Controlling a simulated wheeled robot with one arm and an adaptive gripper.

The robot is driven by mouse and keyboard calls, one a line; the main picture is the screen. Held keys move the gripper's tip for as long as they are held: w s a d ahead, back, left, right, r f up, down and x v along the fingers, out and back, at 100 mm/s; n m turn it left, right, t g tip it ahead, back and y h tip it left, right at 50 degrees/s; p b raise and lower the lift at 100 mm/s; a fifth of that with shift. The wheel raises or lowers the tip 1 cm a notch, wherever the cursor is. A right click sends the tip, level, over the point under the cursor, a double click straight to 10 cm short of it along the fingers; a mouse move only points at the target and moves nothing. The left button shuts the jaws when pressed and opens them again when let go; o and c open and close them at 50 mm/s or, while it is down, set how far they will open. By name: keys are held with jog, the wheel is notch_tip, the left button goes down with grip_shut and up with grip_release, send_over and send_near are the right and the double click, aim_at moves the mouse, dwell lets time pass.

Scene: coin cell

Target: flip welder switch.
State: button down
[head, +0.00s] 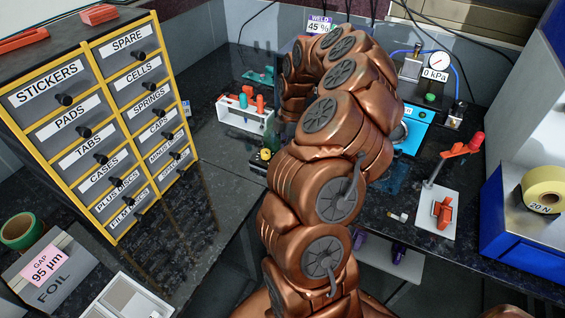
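The welder's display sign (320,22), reading "WELD 45 %", shows at the back of the bench, just above my raised arm. The welder's body under it is mostly hidden behind my copper-coloured arm. I cannot make out its switch. My arm rises through the middle of the picture and curls over toward the back left, in front of the welder. My gripper is hidden behind the arm links, so its distance to the welder and what it holds cannot be seen.
A labelled drawer cabinet (107,115) stands at the left. A white rack (243,118) with coloured tools is left of my arm. Right of it are a blue device (405,133), a pressure gauge (436,65) and a red-handled tool (461,146).

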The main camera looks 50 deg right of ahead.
jog(key=shift+f+b, duration=0.55)
jog(key=shift+f, duration=0.45)
dwell(0.6)
jog(key=shift+r, duration=0.15)
jog(key=shift+r+p, duration=0.4)
jog(key=shift+r, duration=3)
